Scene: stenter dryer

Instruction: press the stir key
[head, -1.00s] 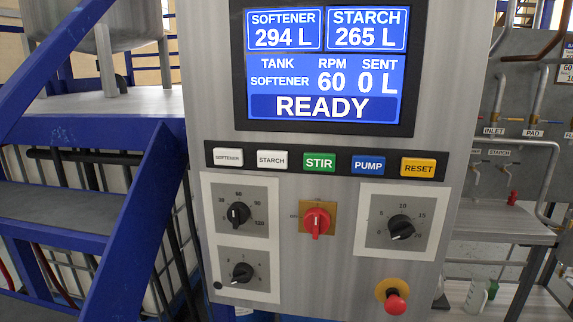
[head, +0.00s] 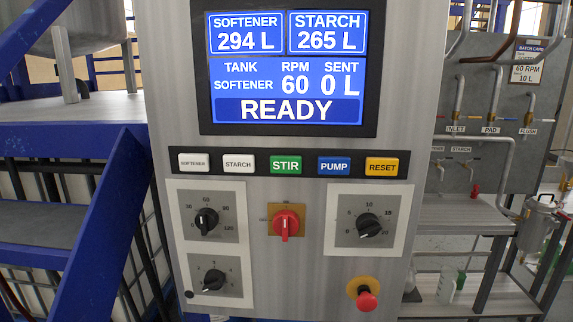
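The green STIR key (head: 286,165) sits in the middle of a dark key strip on the steel control panel (head: 160,110). To its left are the white SOFTENER key (head: 193,163) and STARCH key (head: 239,164). To its right are the blue PUMP key (head: 334,166) and yellow RESET key (head: 382,167). The screen (head: 287,75) above reads softener 294 L, starch 265 L, tank softener, 60 RPM, sent 0 L, READY. My gripper is not in the head view, so its state and its distance from the key are not shown.
Below the keys are black dials (head: 207,221), a red rotary switch (head: 286,224) and a red push knob (head: 366,299). Blue stairs (head: 95,240) stand at the left. Pipes, a batch card (head: 527,62) reading 60 RPM, 10 L, and a shelf (head: 470,215) are at the right.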

